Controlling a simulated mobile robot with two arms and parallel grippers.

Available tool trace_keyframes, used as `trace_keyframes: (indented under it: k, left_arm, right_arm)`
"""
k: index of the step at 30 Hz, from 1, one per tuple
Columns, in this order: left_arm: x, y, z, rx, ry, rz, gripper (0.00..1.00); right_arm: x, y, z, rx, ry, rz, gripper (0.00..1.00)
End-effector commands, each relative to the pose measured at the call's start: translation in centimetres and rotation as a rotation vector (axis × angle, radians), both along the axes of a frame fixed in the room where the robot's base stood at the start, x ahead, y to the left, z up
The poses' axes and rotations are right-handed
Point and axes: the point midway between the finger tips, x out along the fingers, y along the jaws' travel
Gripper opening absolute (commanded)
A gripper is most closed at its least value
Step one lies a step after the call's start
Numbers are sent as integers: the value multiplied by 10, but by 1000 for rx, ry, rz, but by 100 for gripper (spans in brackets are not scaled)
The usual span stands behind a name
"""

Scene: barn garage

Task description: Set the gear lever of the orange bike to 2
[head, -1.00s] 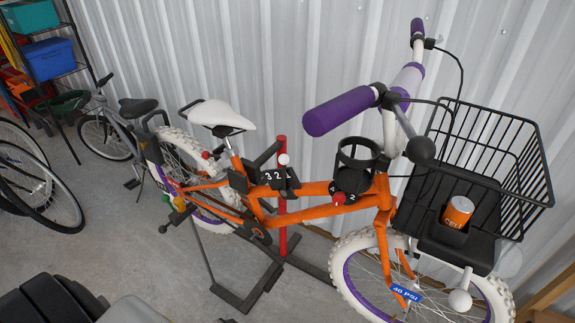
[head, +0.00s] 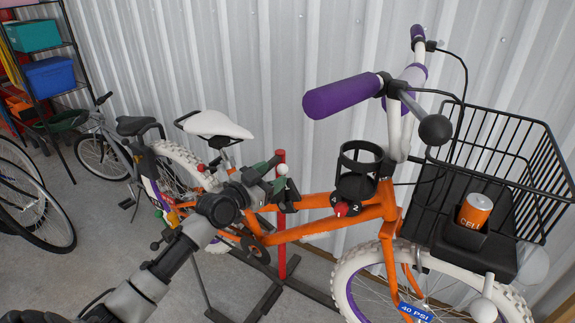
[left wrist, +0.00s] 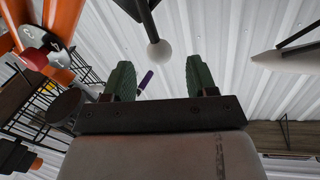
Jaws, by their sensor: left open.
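The orange bike (head: 325,222) stands side-on with its front wheel to the right. Its gear lever has a white ball knob (head: 282,170) above a black housing at the frame's middle. It also shows on a dark stem in the left wrist view, as a pale ball (left wrist: 160,52). My left gripper (head: 272,178) is open, its green fingers close beside the knob. In the left wrist view, the knob appears between the open fingers (left wrist: 160,78), toward their tips; contact cannot be told. The gripper hides the housing's numbers. My right gripper is not in view.
A red knob on a numbered black plate (head: 347,209) sits on the frame, below a cup holder (head: 358,165). The white saddle (head: 214,124) is left of the lever. A purple grip (head: 342,96) and wire basket (head: 515,150) are right. A corrugated wall stands behind.

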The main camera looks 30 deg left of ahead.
Motion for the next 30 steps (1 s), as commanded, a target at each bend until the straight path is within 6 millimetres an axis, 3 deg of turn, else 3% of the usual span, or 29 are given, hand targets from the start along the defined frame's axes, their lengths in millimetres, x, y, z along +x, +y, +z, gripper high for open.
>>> trace_keyframes:
  k: [3, 9, 22, 23, 30]
  left_arm:
    - [24, -6, 2, -2, -1, 0, 57]
    - [52, -12, 0, -1, 0, 0, 57]
    - [63, -15, -1, 0, 2, -1, 57]
    - [63, -15, -1, 0, 2, -1, 56]
    - [63, -15, -1, 1, 2, -1, 19]
  right_arm:
    - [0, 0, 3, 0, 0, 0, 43]
    - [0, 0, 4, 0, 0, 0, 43]
    - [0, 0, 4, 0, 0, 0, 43]
    - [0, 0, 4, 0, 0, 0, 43]
    - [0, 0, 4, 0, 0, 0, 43]
